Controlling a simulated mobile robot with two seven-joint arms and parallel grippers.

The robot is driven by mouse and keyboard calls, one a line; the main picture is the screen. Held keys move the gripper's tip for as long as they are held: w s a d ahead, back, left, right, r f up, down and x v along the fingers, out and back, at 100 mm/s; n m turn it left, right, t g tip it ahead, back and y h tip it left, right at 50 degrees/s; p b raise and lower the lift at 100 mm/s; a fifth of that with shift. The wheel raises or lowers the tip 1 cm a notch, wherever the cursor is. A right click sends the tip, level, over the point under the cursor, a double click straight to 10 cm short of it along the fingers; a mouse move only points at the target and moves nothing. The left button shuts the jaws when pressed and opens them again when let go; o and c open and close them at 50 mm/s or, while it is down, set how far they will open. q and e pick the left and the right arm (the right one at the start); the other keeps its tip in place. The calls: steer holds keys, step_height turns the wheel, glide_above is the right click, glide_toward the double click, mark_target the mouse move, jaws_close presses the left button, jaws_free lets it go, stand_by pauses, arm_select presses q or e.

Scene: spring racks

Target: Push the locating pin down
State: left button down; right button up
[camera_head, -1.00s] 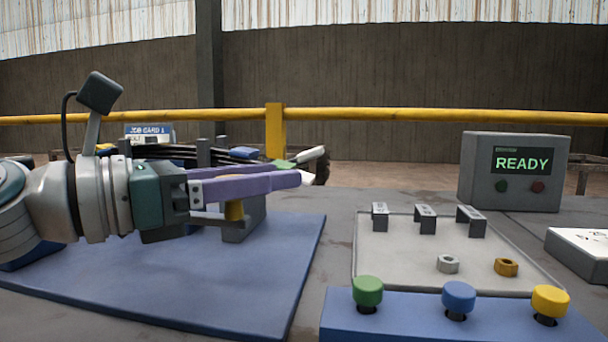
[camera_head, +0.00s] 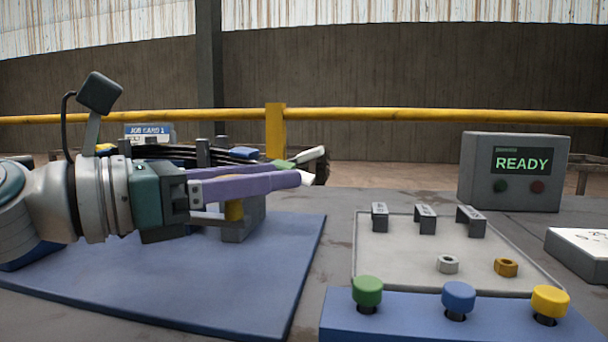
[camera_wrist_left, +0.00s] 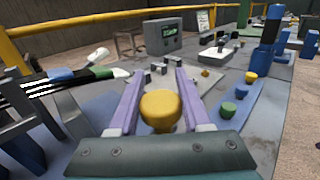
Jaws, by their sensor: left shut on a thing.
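My left gripper (camera_head: 290,181) has long purple fingers and reaches in from the left over the blue mat (camera_head: 180,285). Its fingers are shut on the yellow locating pin (camera_head: 234,211), which stands in a grey block (camera_head: 243,226). In the left wrist view the pin's round yellow top (camera_wrist_left: 160,108) sits between the two fingers, near their base. The fingertips extend past the pin. The fingers hide part of the pin in the head view. My right gripper is not in view.
A grey tray (camera_head: 385,262) holds small blocks and two nuts. A blue box (camera_head: 400,325) with green, blue and yellow buttons stands in front. A control box (camera_head: 480,178) reads READY. Dark leaf springs (camera_head: 180,152) lie behind my gripper.

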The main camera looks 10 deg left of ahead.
mark_target(245, 219)
arm_select(q)
step_height(245, 219, down, 4)
steer(key=shift+f+b, duration=0.2)
steer(key=shift+b, duration=0.65)
steer(key=shift+r, duration=0.15)
steer(key=shift+c, duration=1.8)
jaws_free()
steer(key=p+v, duration=0.1)
steer(key=v, duration=0.9)
steer(key=shift+p, duration=0.3)
